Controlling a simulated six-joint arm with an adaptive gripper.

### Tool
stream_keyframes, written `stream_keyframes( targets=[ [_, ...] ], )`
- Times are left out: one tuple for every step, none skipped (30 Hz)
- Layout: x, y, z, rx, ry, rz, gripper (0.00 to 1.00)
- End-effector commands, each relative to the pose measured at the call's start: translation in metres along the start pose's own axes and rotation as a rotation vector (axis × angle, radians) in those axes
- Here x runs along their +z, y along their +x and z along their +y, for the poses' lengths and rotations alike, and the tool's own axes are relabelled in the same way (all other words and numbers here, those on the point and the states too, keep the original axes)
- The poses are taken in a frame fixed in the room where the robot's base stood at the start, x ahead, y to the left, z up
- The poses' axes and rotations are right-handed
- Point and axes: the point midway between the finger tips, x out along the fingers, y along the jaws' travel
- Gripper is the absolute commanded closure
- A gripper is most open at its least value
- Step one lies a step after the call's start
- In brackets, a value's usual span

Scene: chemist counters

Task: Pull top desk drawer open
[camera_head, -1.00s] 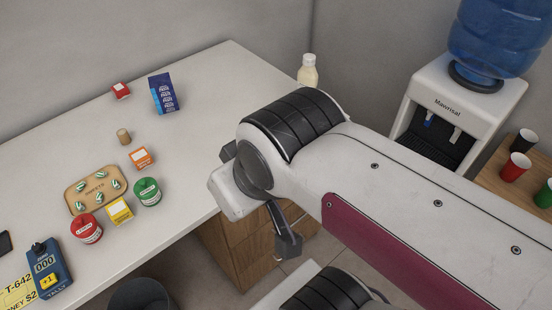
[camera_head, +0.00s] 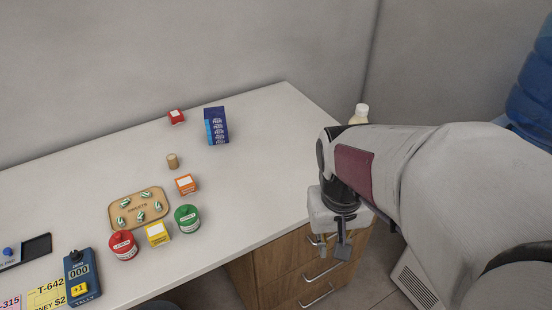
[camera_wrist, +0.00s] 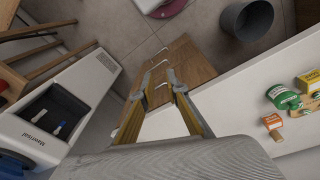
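The wooden drawer unit (camera_head: 300,262) stands under the right end of the white desk, with its drawers looking shut. The top drawer's metal handle (camera_head: 318,241) is partly behind my gripper (camera_head: 342,240). In the wrist view, the drawer front shows several handles in a row, the top handle (camera_wrist: 160,86) nearest the desk edge. My gripper (camera_wrist: 158,80) is open there, its two fingers apart on either side of the top handle in the picture. I cannot tell whether they touch it.
The white desk (camera_head: 270,130) holds a tray of capsules (camera_head: 140,208), small jars and boxes. In the wrist view, a dark bin (camera_wrist: 246,20) stands on the floor beside the drawers, and the water dispenser (camera_wrist: 70,110) is at left.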

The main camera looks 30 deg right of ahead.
Motion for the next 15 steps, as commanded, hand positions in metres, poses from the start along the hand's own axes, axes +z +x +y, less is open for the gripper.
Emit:
stream_keyframes(
  targets=[
    [-0.001,0.007,0.008,0.008,0.019,-0.02,0.86],
    [-0.002,0.011,0.013,0.014,0.029,-0.029,0.86],
    [-0.003,0.016,0.019,0.021,0.04,-0.041,0.86],
    [-0.003,0.02,0.023,0.025,0.05,-0.049,0.86],
    [-0.004,0.024,0.028,0.03,0.059,-0.056,0.86],
    [-0.005,0.03,0.034,0.037,0.07,-0.066,0.86],
    [-0.005,0.034,0.039,0.042,0.079,-0.074,0.86],
    [-0.006,0.038,0.043,0.046,0.088,-0.08,0.86],
    [-0.007,0.043,0.05,0.052,0.099,-0.088,0.86],
    [-0.007,0.048,0.055,0.057,0.108,-0.095,0.86],
    [-0.008,0.052,0.059,0.06,0.117,-0.101,0.86],
    [-0.008,0.058,0.066,0.066,0.129,-0.108,0.86],
    [-0.008,0.062,0.07,0.07,0.137,-0.114,0.86],
    [-0.009,0.066,0.075,0.073,0.145,-0.118,0.86],
    [-0.009,0.072,0.081,0.078,0.157,-0.125,0.86]
  ],
)
